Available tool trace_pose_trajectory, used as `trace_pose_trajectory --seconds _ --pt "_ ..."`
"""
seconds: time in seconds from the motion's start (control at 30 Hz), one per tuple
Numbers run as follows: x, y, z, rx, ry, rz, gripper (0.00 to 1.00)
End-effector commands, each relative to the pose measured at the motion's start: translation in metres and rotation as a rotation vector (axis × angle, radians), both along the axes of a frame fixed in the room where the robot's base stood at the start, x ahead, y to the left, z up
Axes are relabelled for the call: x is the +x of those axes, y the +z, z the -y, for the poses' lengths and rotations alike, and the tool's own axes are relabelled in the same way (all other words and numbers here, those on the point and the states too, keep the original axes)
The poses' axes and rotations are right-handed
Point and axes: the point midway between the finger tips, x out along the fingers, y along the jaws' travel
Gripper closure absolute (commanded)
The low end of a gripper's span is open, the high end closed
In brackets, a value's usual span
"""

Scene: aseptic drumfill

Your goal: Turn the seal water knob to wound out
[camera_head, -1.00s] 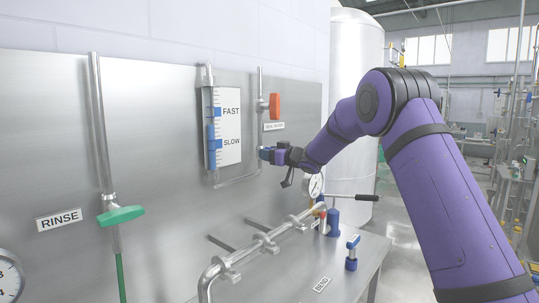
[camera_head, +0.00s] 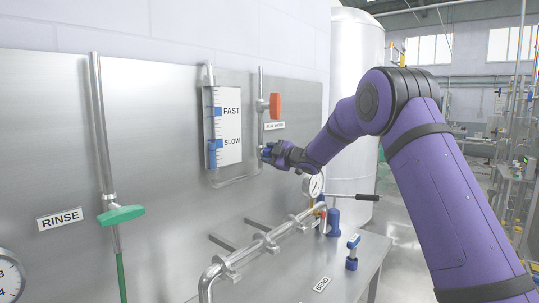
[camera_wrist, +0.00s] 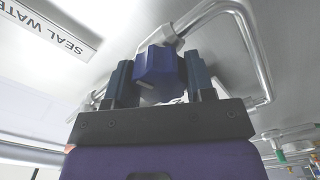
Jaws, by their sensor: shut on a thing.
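The seal water knob (camera_wrist: 158,72) is a blue faceted knob on a thin steel pipe, seen in the wrist view between my two fingers. My gripper (camera_wrist: 160,82) is shut on it. In the head view my gripper (camera_head: 268,153) is at the panel below the seal water label (camera_head: 274,126) and mostly hides the knob. The label also shows upside down in the wrist view (camera_wrist: 52,30). The flow gauge (camera_head: 215,130) with FAST and SLOW marks stands just left of the gripper, its lower blue float (camera_head: 215,148) near SLOW.
An orange valve handle (camera_head: 275,106) sits above the label. A green RINSE handle (camera_head: 121,215) is at the left. Steel pipework (camera_head: 262,242), a dial gauge (camera_head: 314,185) and a black-tipped lever (camera_head: 366,197) lie below and right of the gripper.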

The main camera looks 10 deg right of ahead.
Motion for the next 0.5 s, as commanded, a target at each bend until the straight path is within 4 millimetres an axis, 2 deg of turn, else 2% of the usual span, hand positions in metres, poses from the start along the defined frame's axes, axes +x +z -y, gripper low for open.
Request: trace_pose_trajectory --seconds 0.5 --pt "-0.0004 -0.0037 -0.0004 -0.399 0.000 0.284 0.74"
